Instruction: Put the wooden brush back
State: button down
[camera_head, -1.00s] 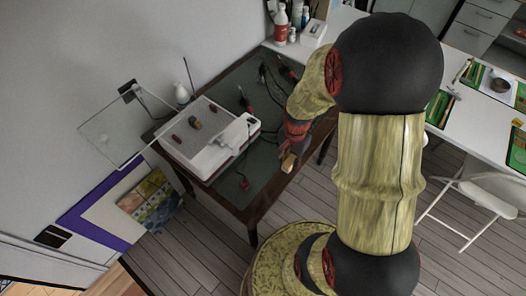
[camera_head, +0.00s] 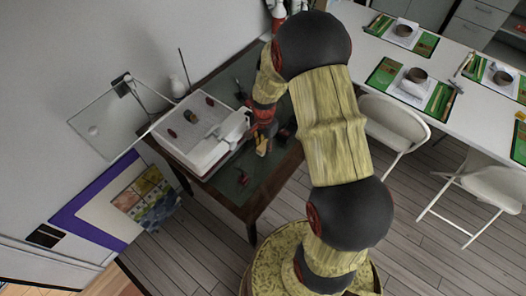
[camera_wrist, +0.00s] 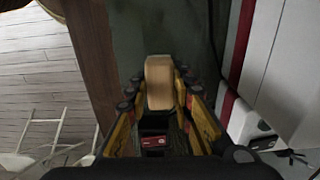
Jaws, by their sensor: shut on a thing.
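The wooden brush (camera_wrist: 160,82) shows in the wrist view as a pale tan block between my fingertips. My gripper (camera_wrist: 160,98) is shut on it, with a yellow finger on each side. In the head view my gripper (camera_head: 262,146) is over the dark table, just right of the white machine. The tan end of the brush (camera_head: 262,150) shows below the jaws. The bristles cannot be made out.
The white machine (camera_head: 207,157), with a glass lid (camera_head: 105,120) raised at its left, has small dark red and brown items on top. Dark tools and cables lie on the dark table (camera_head: 259,184). A white table (camera_head: 455,104) with chairs stands at right.

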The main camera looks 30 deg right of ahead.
aim_at(263, 150)
jog(key=shift+w+f+b, duration=0.2)
jog(key=shift+f+b, duration=0.45)
jog(key=shift+f, duration=1.15)
jog(key=shift+f, duration=0.1)
jog(key=c, duration=1.6)
grip_release()
jog(key=shift+c, duration=0.2)
jog(key=shift+o, duration=0.4)
